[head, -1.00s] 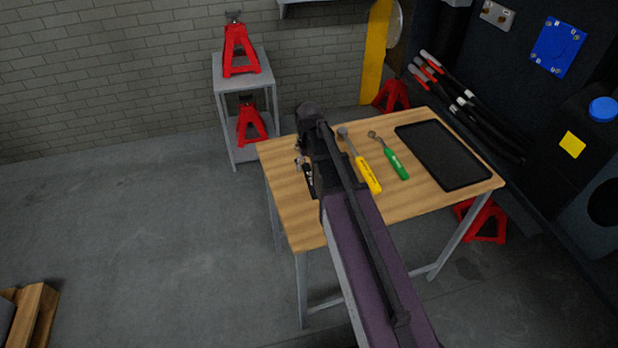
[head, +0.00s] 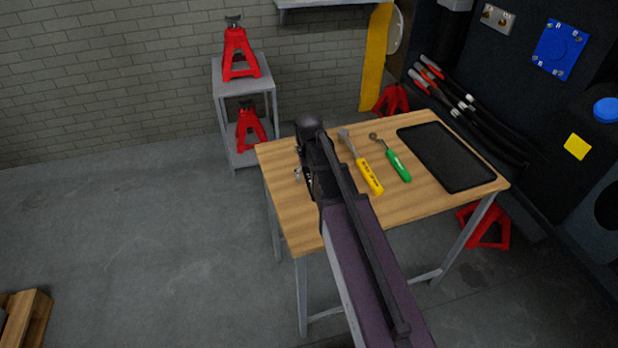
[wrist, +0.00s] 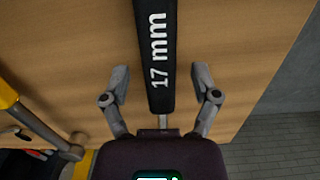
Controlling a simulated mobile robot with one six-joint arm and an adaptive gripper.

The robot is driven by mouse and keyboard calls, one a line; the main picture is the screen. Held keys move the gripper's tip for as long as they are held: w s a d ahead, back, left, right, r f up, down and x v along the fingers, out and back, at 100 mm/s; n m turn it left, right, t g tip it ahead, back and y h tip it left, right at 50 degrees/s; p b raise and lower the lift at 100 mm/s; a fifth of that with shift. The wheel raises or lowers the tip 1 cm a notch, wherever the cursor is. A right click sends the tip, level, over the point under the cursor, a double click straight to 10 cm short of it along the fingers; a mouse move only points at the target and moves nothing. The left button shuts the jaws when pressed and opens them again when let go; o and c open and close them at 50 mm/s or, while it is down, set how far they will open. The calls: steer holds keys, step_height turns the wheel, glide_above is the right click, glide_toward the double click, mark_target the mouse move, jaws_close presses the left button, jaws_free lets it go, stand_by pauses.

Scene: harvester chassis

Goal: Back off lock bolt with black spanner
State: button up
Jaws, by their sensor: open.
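The black spanner (wrist: 156,55) lies on the wooden table, its dark handle marked "17 mm" in white. In the wrist view the handle runs up the middle of the picture. My gripper (wrist: 160,75) is open, with one finger on each side of the handle and a gap on both sides. I cannot tell how far above the table the fingertips are. In the head view my arm hides most of the gripper and the spanner. I do not see the lock bolt.
A yellow-handled tool (head: 369,176) and a green-handled tool (head: 398,166) lie on the table (head: 284,221) right of my arm. A black tray (head: 447,156) is at the table's right. Dark machinery (head: 545,110) with cables stands beyond.

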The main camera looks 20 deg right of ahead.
jaws_close()
steer(key=shift+r, duration=0.1)
stand_by(0.4)
